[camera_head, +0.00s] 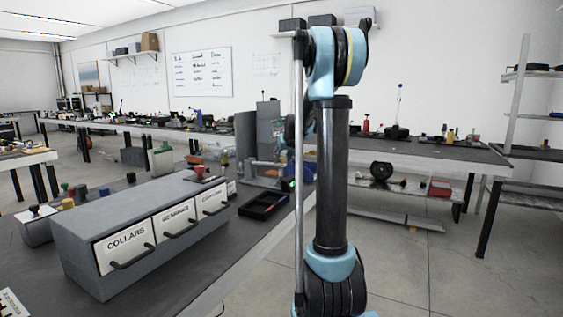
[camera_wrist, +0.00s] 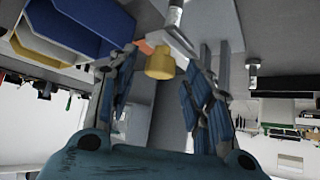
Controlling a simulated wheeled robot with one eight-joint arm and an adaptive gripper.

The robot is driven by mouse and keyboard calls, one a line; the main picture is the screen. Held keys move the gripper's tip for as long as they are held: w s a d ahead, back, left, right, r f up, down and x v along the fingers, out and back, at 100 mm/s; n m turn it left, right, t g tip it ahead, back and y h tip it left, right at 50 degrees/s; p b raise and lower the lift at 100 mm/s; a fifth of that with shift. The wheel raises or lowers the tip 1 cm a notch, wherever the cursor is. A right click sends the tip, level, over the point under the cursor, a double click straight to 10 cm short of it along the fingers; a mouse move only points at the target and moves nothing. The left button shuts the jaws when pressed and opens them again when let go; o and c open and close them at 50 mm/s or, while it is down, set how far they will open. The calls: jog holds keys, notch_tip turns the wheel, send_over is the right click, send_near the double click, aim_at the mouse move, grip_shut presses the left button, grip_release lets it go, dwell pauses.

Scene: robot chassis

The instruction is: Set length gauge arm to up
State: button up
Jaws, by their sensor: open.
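My gripper (camera_wrist: 165,58) shows in the wrist view with its two blue-padded fingers spread apart. A yellow cylindrical knob (camera_wrist: 160,64) lies between the fingertips in the picture, with visible space on either side. I cannot tell its depth relative to the fingertips. A pale bar (camera_wrist: 174,36) runs close beside the knob; this may be the length gauge arm, but I cannot be sure. In the head view a grey bench fixture (camera_head: 269,128) stands partly behind my arm. My gripper is mostly hidden there, and the gauge arm's position is unclear.
A grey drawer unit (camera_head: 145,215) labelled COLLARS and more stands on the near bench. A black tray (camera_head: 263,205) lies right of it. Blue and yellow bins (camera_wrist: 75,25) show at the wrist view's upper left. Open floor (camera_head: 405,255) lies right of my arm.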

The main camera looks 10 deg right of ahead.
jog(key=shift+x, duration=1.05)
jog(key=shift+s+r, duration=0.1)
grip_shut()
jog(key=shift+d, duration=0.1)
